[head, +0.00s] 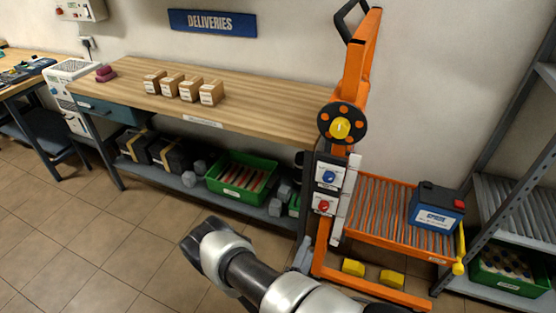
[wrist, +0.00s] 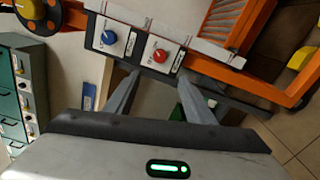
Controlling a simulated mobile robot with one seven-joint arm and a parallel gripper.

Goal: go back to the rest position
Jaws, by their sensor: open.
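My gripper (wrist: 160,76) shows in the wrist view with its two grey fingers spread apart and nothing between them. The fingers point toward the lift's control panel (wrist: 165,40), with a blue knob (wrist: 109,38) and a red knob (wrist: 160,56) just beyond the tips. I cannot tell whether a tip touches anything. In the head view my arm reaches in from the bottom, below the workbench, and the gripper is not clear there. The orange lift (head: 357,80) stands to the right of the workbench, with the blue knob above the red knob on its panel.
A blue battery (head: 436,210) stands on the lift's roller platform (head: 375,205). Small boxes sit on the wooden workbench (head: 255,107); a green crate (head: 222,186) is on its lower shelf. A metal rack (head: 500,130) stands at right. Tiled floor at lower left is clear.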

